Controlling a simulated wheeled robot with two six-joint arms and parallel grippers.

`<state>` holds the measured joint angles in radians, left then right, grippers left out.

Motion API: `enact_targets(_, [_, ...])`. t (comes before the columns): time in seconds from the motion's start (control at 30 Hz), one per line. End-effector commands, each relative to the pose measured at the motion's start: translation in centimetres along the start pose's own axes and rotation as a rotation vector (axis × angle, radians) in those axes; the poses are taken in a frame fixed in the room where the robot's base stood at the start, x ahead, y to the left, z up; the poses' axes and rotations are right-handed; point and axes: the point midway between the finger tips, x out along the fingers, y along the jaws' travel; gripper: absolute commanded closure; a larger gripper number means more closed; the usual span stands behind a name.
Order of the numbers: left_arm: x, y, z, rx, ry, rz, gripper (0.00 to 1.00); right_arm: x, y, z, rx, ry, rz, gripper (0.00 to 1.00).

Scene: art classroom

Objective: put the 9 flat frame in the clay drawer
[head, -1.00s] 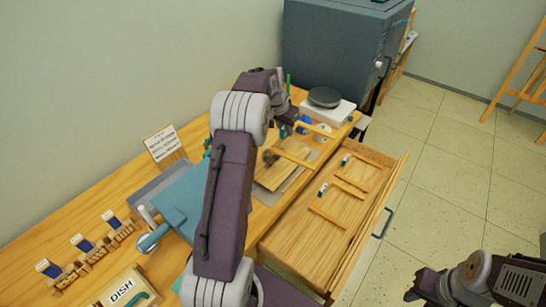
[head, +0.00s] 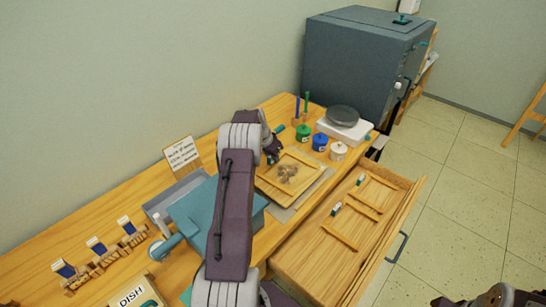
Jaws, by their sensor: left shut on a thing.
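A flat yellow-brown wooden frame (head: 302,187) is at the work board, with brown clay lumps (head: 288,173) visible inside its outline. My left gripper (head: 274,156) is shut on the frame at its far left side; the fingertips are partly hidden by my arm. I cannot tell if the frame touches the board. No number is readable on it. The clay drawer (head: 320,262) stands pulled open at the right of the bench, with a few wooden strips and small tags inside. My right arm shows at the bottom right corner; its fingertips are not visible.
Green (head: 303,133), blue (head: 320,142) and white (head: 338,151) jars stand behind the board, beside a scale (head: 343,123). A grey kiln (head: 365,60) stands behind. The drawer floor has bare room.

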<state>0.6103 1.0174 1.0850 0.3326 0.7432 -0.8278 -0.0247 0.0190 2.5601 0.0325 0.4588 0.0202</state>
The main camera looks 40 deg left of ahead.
Motion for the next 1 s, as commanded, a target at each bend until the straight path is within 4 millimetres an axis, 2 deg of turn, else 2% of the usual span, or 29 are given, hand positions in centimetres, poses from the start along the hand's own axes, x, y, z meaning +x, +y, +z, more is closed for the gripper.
enact_targets(0.3, [0.4,0.0,0.1,0.0,0.002,-0.001,1.0,0.2,0.0,0.0,0.0,0.0,0.0,0.67])
enact_targets(0.33, [0.3,0.0,0.1,0.0,0.002,-0.001,0.77,0.2,0.0,0.0,0.0,0.0,0.0,0.67])
enact_targets(0.4, [0.3,0.0,0.1,0.0,0.002,-0.001,0.61,0.1,0.0,0.0,0.0,0.0,0.0,0.67])
enact_targets(0.73, [0.3,0.0,0.1,0.0,0.002,-0.002,0.61,0.3,0.0,0.0,0.0,0.0,0.0,0.67])
enact_targets(1.0, [-5.2,0.1,0.5,0.0,0.005,-0.004,0.61,0.9,0.0,0.1,0.0,0.0,0.0,0.67])
